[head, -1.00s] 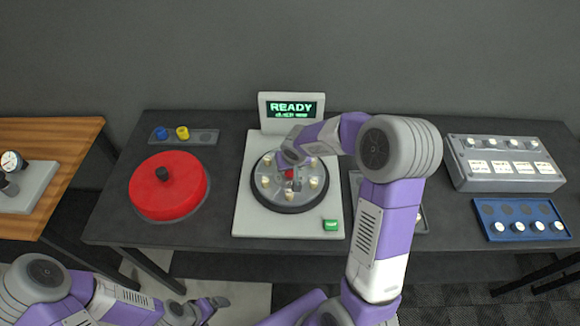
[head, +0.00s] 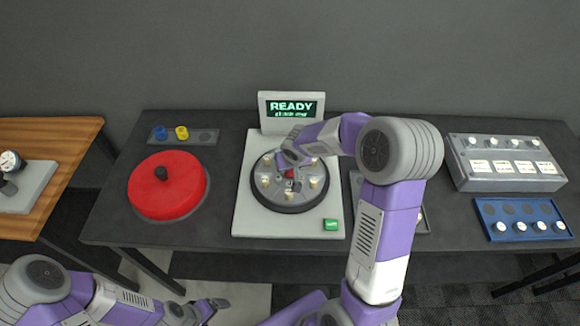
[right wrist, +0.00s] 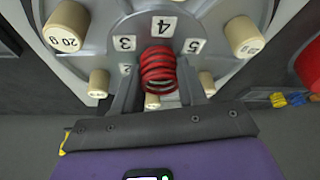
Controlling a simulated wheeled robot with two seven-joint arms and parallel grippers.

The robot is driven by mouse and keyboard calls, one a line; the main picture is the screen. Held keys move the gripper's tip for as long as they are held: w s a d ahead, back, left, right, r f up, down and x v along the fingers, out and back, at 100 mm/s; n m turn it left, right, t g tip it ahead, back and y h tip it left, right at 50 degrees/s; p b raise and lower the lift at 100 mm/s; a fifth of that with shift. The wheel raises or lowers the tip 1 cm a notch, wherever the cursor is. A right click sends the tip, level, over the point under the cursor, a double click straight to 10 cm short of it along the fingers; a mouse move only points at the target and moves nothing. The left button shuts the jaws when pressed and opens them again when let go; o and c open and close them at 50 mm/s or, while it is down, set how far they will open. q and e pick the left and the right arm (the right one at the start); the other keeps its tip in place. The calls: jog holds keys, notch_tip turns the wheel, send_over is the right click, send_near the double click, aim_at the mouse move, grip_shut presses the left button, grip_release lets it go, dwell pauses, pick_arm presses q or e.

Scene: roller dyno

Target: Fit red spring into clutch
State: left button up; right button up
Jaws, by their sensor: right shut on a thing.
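The red spring (right wrist: 158,70) is between the fingers of my right gripper (right wrist: 157,88) in the right wrist view, over the face of the grey clutch disc. In the head view the spring (head: 289,174) shows as a small red spot near the disc's middle. The clutch (head: 284,199) is a round grey disc with several cream weights, on a white machine. Whether the spring is seated in it I cannot tell. My right gripper (head: 291,160) is shut on the spring in the head view. My left gripper (head: 212,304) is low at the bottom left, away from the table; its jaws are unclear.
The machine's screen (head: 291,107) reads READY, and a green button (head: 331,225) is at its front. A red round cover (head: 168,187) stands left. A tray (head: 205,138) holds a blue and a yellow spring. A blue tray (head: 520,220) is at right.

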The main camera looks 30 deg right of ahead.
jog(key=shift+r, duration=0.4)
jog(key=shift+f+b, duration=0.2)
jog(key=shift+b, duration=0.15)
jog(key=shift+f, duration=0.15)
dwell(0.5)
jog(key=shift+f+b, duration=0.15)
jog(key=shift+b, duration=0.25)
jog(key=shift+r, duration=0.25)
jog(key=shift+r, duration=0.25)
